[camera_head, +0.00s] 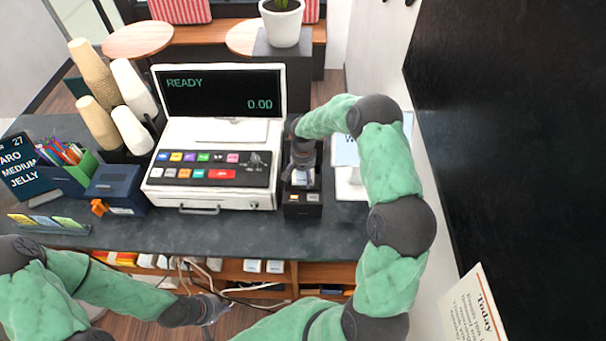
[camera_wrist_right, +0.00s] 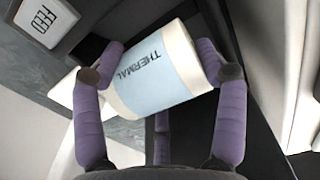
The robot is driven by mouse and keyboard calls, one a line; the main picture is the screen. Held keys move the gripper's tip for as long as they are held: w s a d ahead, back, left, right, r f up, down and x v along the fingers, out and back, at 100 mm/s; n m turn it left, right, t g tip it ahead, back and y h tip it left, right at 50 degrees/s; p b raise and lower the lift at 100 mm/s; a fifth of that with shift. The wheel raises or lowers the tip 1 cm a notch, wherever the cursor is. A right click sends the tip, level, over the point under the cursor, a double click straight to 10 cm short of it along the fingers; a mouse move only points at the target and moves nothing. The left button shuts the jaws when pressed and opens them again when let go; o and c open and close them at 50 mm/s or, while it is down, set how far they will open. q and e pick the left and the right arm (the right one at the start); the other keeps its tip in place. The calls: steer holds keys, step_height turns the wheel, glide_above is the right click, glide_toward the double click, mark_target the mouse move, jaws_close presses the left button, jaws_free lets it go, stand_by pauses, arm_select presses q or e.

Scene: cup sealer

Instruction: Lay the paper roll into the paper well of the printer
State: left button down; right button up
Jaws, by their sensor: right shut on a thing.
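The paper roll (camera_wrist_right: 152,72) is white with a pale blue band reading THERMAL, and fills the middle of the right wrist view. My right gripper (camera_wrist_right: 160,70) is shut on it, with purple fingers at both ends of the roll. The printer (camera_head: 302,211) is the narrow black unit right of the cash register, and my right gripper (camera_head: 301,172) is above it, pointing down. Its paper well is mostly hidden by the gripper and the roll. I cannot tell whether the roll touches the well. My left gripper (camera_head: 212,308) is low, in front of the counter edge, its fingers unclear.
The cash register (camera_head: 215,135) stands close left of the printer. A white stand (camera_head: 348,180) is close on the right, partly behind my right arm. A FEED button (camera_wrist_right: 41,17) shows on the printer. Cups (camera_head: 130,132) stand at the left; the front counter strip (camera_head: 240,235) is clear.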

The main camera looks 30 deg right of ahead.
steer(key=shift+f+b, duration=1.9)
steer(key=shift+f, duration=0.35)
steer(key=o, duration=1.4)
steer(key=shift+o, duration=0.2)
steer(key=shift+d, duration=0.1)
steer(key=shift+r, duration=0.15)
steer(key=shift+w+r+p, duration=0.1)
steer(key=shift+r+p, duration=0.5)
steer(key=shift+r, duration=0.65)
steer(key=shift+r+p, duration=0.85)
steer(key=shift+r, duration=1.3)
steer(key=shift+r, duration=0.1)
